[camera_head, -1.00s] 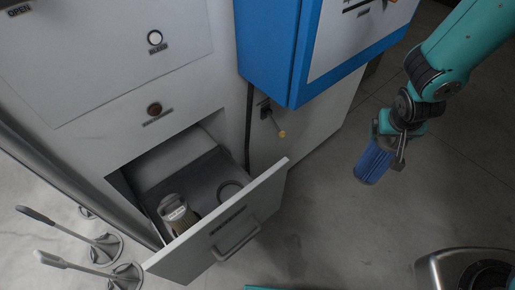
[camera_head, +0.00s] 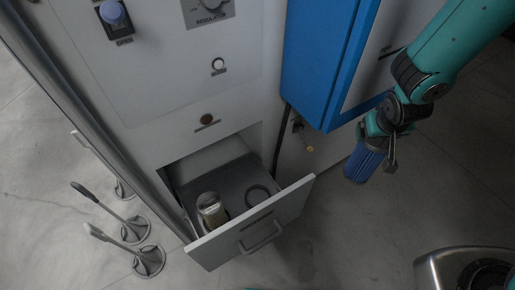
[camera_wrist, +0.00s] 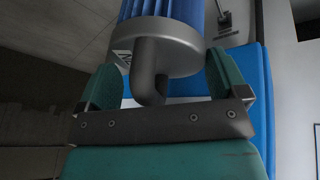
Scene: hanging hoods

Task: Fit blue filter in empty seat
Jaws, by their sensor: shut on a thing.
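The blue filter (camera_head: 366,160) is a ribbed cylinder held in my gripper (camera_head: 380,137), to the right of the open drawer in the head view. In the wrist view the filter's grey cap and curved handle (camera_wrist: 155,60) sit between the two teal fingers of my gripper (camera_wrist: 165,88). The drawer (camera_head: 260,225) is pulled out of the white cabinet.
A blue box (camera_head: 312,70) hangs on the cabinet between the drawer and my arm. A yellow-tipped lever (camera_head: 304,139) sticks out below it. Levers on round bases (camera_head: 149,262) stand on the floor at left. A metal bin (camera_head: 465,265) stands at lower right.

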